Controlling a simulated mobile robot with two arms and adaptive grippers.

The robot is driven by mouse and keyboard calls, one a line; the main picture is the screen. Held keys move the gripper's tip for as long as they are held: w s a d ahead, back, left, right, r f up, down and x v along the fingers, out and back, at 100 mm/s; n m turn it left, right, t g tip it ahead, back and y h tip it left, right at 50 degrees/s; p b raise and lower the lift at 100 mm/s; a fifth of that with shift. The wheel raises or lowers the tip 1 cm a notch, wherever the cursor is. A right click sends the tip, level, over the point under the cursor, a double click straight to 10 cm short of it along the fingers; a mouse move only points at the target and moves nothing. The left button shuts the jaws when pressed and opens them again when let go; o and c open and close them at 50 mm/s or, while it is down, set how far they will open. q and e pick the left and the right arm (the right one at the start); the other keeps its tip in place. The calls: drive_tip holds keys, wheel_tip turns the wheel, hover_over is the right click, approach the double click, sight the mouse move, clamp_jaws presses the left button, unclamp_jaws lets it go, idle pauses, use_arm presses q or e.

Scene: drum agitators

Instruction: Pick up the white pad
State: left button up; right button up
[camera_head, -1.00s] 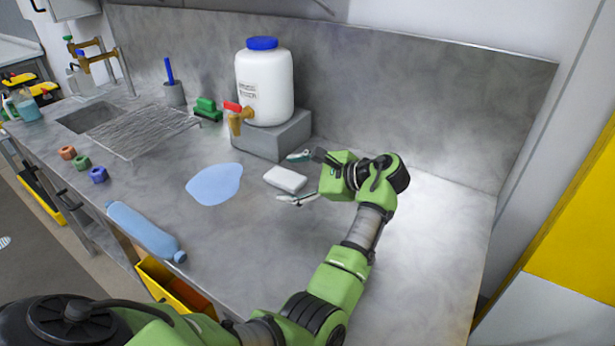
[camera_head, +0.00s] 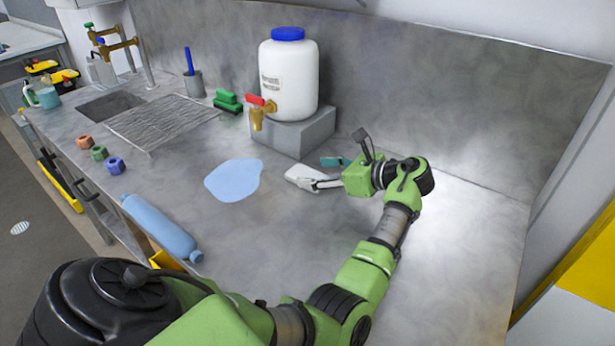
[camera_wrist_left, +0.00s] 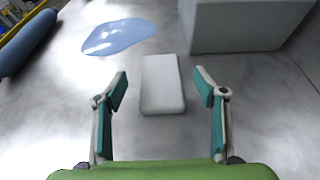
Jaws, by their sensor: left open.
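The white pad (camera_head: 302,174) lies flat on the steel counter, right of a blue puddle and in front of the grey block. In the head view, one finger of my left gripper partly covers its right end. My left gripper (camera_head: 324,172) is open and empty, with its teal-padded fingers apart. In the left wrist view the pad (camera_wrist_left: 163,84) lies ahead and between the two fingers, touching neither; its near end reaches between the fingertips (camera_wrist_left: 161,88). My right gripper is not in view.
The grey block (camera_head: 300,134) carries a white drum (camera_head: 288,80) with a red-handled tap. A blue puddle (camera_head: 233,180) and a blue bottle (camera_head: 160,228) lie to the left. A green brush (camera_head: 228,102) sits behind. The counter right of my arm is clear.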

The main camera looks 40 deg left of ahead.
sight(302, 172)
use_arm(q)
drive_tip(key=shift+p+x, duration=0.4)
drive_tip(key=shift+x, duration=2.4)
drive_tip(key=shift+d+f, duration=0.1)
drive_tip(key=c, duration=1)
